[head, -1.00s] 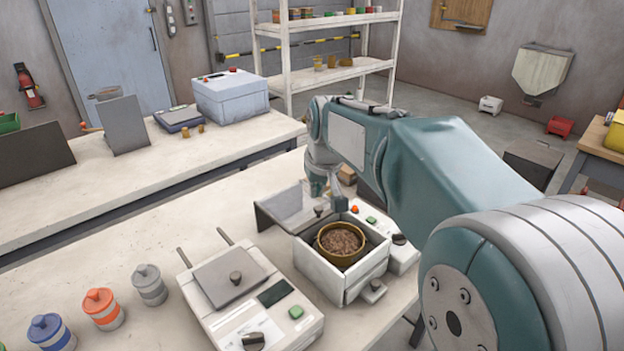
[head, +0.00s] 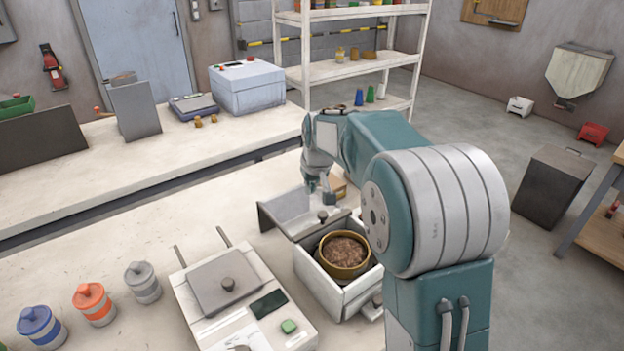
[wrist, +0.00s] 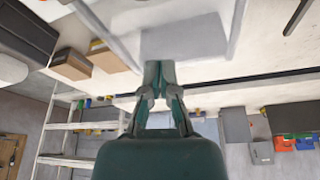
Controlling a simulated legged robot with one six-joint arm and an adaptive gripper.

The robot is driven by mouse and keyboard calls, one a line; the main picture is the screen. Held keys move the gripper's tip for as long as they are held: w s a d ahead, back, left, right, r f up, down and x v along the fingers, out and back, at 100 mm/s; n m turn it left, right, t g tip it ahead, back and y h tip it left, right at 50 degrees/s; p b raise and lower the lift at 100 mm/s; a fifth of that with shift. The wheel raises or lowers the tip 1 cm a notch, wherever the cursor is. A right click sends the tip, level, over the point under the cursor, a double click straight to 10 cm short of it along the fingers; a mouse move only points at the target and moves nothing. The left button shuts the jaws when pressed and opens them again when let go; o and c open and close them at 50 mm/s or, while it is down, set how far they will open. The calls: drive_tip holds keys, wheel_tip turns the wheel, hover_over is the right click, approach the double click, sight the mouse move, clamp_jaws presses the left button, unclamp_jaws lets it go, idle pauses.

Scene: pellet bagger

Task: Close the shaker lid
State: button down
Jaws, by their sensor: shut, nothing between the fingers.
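The shaker (head: 325,288) is a white box on the near table. A brass round pan (head: 344,268) full of brown pellets sits inside it. Its grey lid (head: 287,212) stands open, tilted back at the box's rear edge, with a dark knob (head: 322,216). My gripper (head: 328,197) is behind the lid, low near the table, fingers together and empty. In the wrist view my gripper (wrist: 160,72) is shut, with a grey panel (wrist: 185,38), likely the lid, just beyond the tips. I cannot tell whether they touch.
A white device with a grey plate (head: 225,290) stands left of the shaker. Blue, orange and grey jars (head: 93,303) stand at the front left. A small brown box (head: 338,187) lies behind my gripper. My arm hides the shaker's right side.

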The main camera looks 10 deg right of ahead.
sight(314, 214)
drive_tip(key=f, duration=0.1)
drive_tip(key=d+f, duration=0.1)
drive_tip(key=w+f, duration=0.1)
drive_tip(key=shift+d+f, duration=0.2)
drive_tip(key=shift+f, duration=0.05)
drive_tip(key=s, duration=0.3)
drive_tip(key=shift+a+r, duration=0.1)
drive_tip(key=shift+a, duration=0.05)
drive_tip(key=shift+s+a, duration=0.2)
drive_tip(key=shift+s, duration=0.2)
drive_tip(key=shift+d, duration=0.4)
drive_tip(key=shift+s, duration=0.1)
